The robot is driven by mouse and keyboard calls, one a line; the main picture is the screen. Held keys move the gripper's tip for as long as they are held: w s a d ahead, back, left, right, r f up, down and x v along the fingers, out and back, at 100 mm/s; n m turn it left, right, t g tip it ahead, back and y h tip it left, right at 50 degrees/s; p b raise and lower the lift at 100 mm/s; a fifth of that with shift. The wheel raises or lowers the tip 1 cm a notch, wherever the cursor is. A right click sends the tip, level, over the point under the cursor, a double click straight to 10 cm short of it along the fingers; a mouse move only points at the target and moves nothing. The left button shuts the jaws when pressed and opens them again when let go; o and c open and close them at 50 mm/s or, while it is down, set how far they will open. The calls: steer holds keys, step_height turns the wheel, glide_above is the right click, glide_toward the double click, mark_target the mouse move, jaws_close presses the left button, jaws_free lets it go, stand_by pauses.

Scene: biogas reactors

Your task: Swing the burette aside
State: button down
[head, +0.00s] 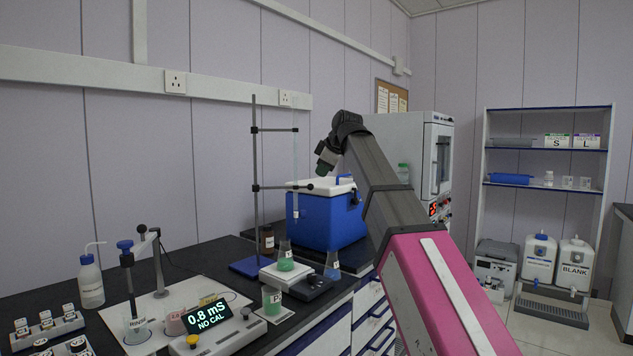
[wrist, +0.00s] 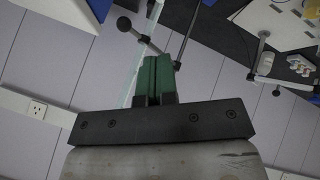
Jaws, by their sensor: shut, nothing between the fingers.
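The burette (head: 295,170) is a thin clear upright tube, held by two clamp arms on a dark stand rod (head: 255,180). Its tip hangs above a flask of green liquid (head: 286,260). The lower clamp arm (head: 280,187) ends in a dark round knob (head: 310,187), which also shows in the wrist view (wrist: 124,23) just beyond the fingertips. My gripper (head: 321,168) is right of the burette, near the height of the lower clamp. In the wrist view its green fingers (wrist: 154,58) are together and empty; contact with the clamp cannot be told.
A blue cool box (head: 325,220) stands behind the burette. A white plate instrument (head: 280,275), a beaker (head: 271,299) and a conductivity meter (head: 213,325) stand in front. A wash bottle (head: 91,282) is at left. Free room lies above the bench, left of the rod.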

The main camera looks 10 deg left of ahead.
mark_target(312, 185)
steer(key=x, duration=0.3)
steer(key=w+r+x, duration=0.1)
steer(key=x, duration=0.3)
steer(key=w+x, duration=0.1)
steer(key=x, duration=0.2)
steer(key=shift+w+a+f, duration=0.1)
steer(key=shift+w+f, duration=0.05)
steer(key=shift+w, duration=0.75)
steer(key=shift+w+a, duration=0.1)
steer(key=shift+w, duration=0.15)
steer(key=shift+n+g+y, duration=0.3)
steer(key=shift+n, duration=0.2)
steer(key=w, duration=0.2)
steer(key=w+a, duration=0.1)
steer(key=w, duration=0.2)
steer(key=shift+a, duration=0.1)
steer(key=shift+s, duration=0.1)
